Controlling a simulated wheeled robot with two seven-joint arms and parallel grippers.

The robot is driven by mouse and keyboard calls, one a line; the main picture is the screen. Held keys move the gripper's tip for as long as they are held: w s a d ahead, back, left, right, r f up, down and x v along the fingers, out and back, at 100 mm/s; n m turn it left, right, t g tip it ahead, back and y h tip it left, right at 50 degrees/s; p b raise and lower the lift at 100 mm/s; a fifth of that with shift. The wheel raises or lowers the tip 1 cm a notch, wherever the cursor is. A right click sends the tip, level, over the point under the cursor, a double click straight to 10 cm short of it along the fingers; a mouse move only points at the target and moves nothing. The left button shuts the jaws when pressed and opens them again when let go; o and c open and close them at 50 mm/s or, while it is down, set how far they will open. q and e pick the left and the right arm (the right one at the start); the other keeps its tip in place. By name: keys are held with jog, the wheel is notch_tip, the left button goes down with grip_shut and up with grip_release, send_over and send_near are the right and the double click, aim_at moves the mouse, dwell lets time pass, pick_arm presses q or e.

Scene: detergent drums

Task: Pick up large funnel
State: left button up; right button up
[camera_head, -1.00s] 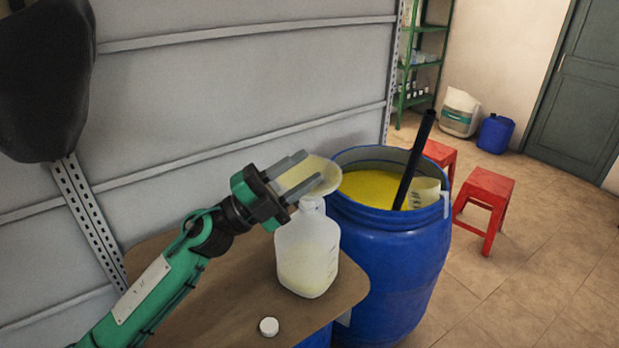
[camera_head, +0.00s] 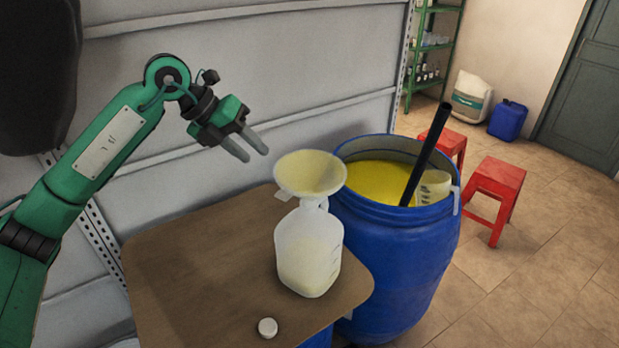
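The large funnel (camera_head: 311,173) is pale yellow and sits upright in the neck of a translucent white jug (camera_head: 308,252). The jug stands on a brown board (camera_head: 190,285) and holds some pale liquid. My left gripper (camera_head: 254,150) is open and empty, up and to the left of the funnel, apart from it, with its fingers pointing down to the right. My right gripper is not in view.
A blue drum (camera_head: 395,255) of yellow liquid stands right of the jug, with a black rod (camera_head: 427,150) and a measuring jug (camera_head: 434,187) in it. A white cap (camera_head: 267,327) lies on the board. Red stools (camera_head: 495,180) stand behind right.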

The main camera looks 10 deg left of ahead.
aim_at(275, 170)
pick_arm(q)
jog(key=p+x, duration=0.2)
jog(key=x, duration=0.5)
jog(key=shift+w+d+f+p, duration=0.1)
jog(key=shift+d+p, duration=0.15)
jog(key=shift+p, duration=0.1)
jog(key=p+x, duration=0.1)
jog(key=x, duration=0.2)
jog(key=shift+w+d+f+p, duration=0.1)
jog(key=shift+w+f+p, duration=0.05)
jog(key=shift+p, duration=0.15)
jog(key=shift+w+d+f, duration=0.1)
jog(key=shift+d+f, duration=0.05)
jog(key=shift+f, duration=0.2)
jog(key=shift+c, duration=0.3)
grip_shut()
